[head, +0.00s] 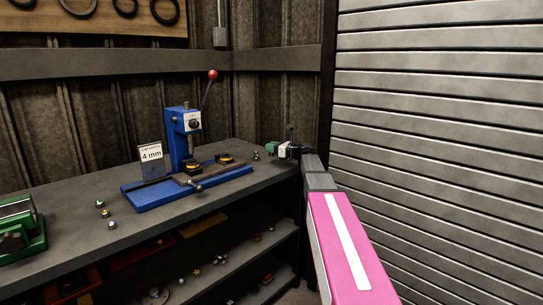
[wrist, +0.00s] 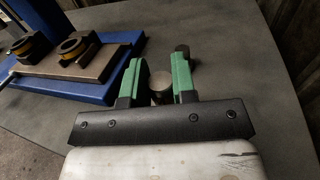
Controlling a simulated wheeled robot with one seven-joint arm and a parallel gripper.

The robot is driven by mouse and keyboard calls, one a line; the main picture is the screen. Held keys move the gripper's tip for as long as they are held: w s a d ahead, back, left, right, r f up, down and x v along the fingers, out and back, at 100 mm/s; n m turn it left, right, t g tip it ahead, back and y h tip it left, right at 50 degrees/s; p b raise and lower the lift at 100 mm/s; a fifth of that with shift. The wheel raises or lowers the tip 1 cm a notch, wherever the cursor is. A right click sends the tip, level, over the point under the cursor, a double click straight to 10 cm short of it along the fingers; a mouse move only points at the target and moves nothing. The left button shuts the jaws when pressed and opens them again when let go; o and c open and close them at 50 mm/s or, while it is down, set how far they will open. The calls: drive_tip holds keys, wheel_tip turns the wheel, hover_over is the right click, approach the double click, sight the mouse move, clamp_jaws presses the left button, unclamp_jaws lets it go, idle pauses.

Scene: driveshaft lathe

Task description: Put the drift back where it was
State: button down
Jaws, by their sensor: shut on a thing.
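My gripper (wrist: 159,75) has two green fingers, one on each side of a short dark grey cylinder (wrist: 161,86), which I take to be the drift. The fingers are shut on it, and I see mainly its round end. In the head view my gripper (head: 272,149) is at the far right end of the bench, and the drift cannot be made out there. A second dark, round-topped piece (wrist: 182,50) stands just beyond the right finger, partly hidden by it.
A blue arbor press (head: 183,140) with a red-knobbed lever stands on the bench (head: 75,187), left of my gripper. Its blue base (wrist: 112,85) is close to the left finger. A "4 mm" card (head: 151,154) stands beside it. A slatted shutter (head: 440,120) rises at the right.

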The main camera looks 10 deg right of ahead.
drive_tip(key=shift+f, duration=1.75)
drive_tip(key=shift+f, duration=0.55)
drive_tip(key=c, duration=0.9)
unclamp_jaws()
drive_tip(key=shift+c, duration=0.2)
drive_tip(key=shift+s+d+r, duration=0.1)
drive_tip(key=shift+r, duration=0.55)
drive_tip(key=v, duration=1.1)
drive_tip(key=shift+s+d, duration=0.25)
drive_tip(key=shift+d, duration=0.05)
